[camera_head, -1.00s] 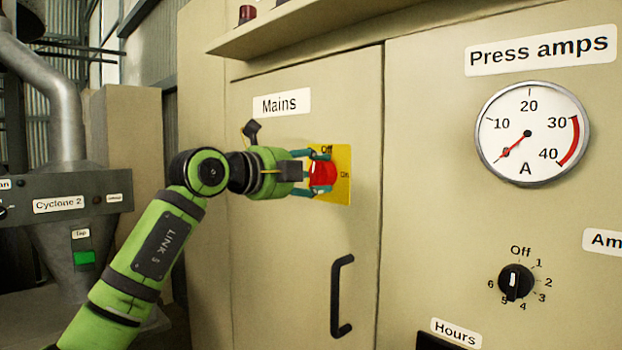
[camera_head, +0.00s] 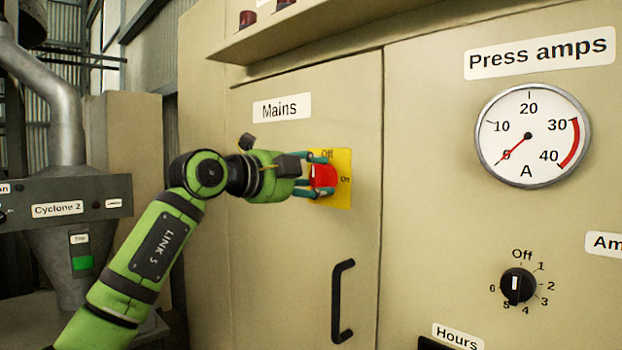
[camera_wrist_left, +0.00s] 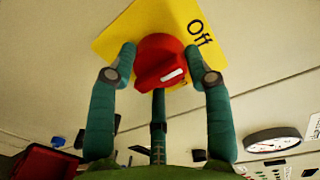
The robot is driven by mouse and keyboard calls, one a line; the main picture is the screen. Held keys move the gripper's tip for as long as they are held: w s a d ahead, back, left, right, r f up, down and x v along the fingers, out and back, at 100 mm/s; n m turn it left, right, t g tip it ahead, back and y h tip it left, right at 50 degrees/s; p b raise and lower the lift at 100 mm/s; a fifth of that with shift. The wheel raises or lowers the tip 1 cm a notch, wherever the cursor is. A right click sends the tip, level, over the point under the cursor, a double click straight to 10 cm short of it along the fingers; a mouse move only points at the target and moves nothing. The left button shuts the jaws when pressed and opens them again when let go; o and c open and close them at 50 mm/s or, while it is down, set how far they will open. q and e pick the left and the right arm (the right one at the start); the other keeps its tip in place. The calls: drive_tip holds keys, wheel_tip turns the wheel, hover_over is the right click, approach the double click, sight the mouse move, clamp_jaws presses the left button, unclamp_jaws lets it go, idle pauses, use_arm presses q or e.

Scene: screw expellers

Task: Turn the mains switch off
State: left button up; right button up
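The mains switch is a red rotary knob (camera_head: 323,176) on a yellow plate (camera_head: 344,192), on a beige cabinet door under the "Mains" label (camera_head: 282,107). "Off" is printed at the plate's top and "On" at its right. My left gripper (camera_head: 320,175) has its teal fingers around the knob. In the left wrist view, the fingers of the gripper (camera_wrist_left: 162,70) press on both sides of the red knob (camera_wrist_left: 158,60). My right gripper is not in view.
A black door handle (camera_head: 342,300) stands out below the switch. A shelf edge (camera_head: 300,38) juts out above. To the right are the press amps gauge (camera_head: 528,137), its needle near zero, and a black selector (camera_head: 517,286). A Cyclone 2 panel (camera_head: 65,195) stands at left.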

use_arm(q)
drive_tip(key=o, duration=0.3)
drive_tip(key=shift+s+d+f, duration=0.1)
drive_tip(key=shift+d+f, duration=0.2)
drive_tip(key=shift+d+r, duration=0.15)
drive_tip(key=shift+s+a+r, duration=0.15)
drive_tip(key=shift+a, duration=0.35)
drive_tip(key=v, duration=1.1)
drive_tip(key=shift+s+d, duration=0.1)
drive_tip(key=shift+s, duration=0.05)
